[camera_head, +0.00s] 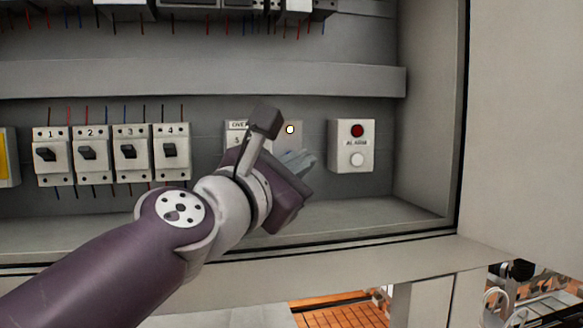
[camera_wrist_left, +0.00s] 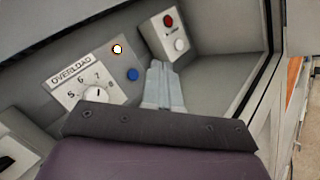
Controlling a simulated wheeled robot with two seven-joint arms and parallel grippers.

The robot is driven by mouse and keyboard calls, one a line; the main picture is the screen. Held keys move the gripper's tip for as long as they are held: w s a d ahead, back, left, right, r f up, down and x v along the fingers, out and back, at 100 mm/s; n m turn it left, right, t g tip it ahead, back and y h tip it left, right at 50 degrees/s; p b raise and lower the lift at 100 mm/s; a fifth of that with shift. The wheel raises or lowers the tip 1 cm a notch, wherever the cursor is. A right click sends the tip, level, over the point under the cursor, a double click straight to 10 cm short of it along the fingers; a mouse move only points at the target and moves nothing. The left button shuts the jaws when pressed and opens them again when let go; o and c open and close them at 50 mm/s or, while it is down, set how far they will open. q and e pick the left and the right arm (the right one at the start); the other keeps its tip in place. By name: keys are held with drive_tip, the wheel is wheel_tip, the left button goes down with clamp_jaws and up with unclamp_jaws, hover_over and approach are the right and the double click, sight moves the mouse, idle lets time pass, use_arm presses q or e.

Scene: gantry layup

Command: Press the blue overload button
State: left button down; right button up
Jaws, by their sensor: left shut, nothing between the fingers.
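The blue overload button (camera_wrist_left: 132,74) shows in the left wrist view on the grey overload panel (camera_wrist_left: 108,66), right of the dial (camera_wrist_left: 96,92) and below a lit lamp (camera_wrist_left: 117,49). In the head view my left gripper and arm hide the button; the lamp (camera_head: 290,129) shows just above the gripper. My left gripper (camera_head: 300,162) is shut and empty in front of the panel's lower right. In the wrist view its fingertips (camera_wrist_left: 160,68) appear just right of the blue button; I cannot tell the remaining distance to the panel. My right gripper is not in view.
An alarm box (camera_head: 351,146) with a red lamp and a white button is right of the gripper. Several numbered breakers (camera_head: 110,154) line the left. The cabinet's side wall (camera_head: 430,110) and bottom ledge (camera_head: 370,217) bound the space.

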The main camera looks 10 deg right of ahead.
use_arm(q)
drive_tip(key=shift+w+a, duration=0.15)
drive_tip(key=shift+w, duration=1.4)
drive_tip(key=shift+s, duration=0.1)
idle(0.8)
drive_tip(key=shift+w, duration=0.5)
drive_tip(key=shift+w, duration=0.35)
idle(0.5)
drive_tip(key=shift+s, duration=0.75)
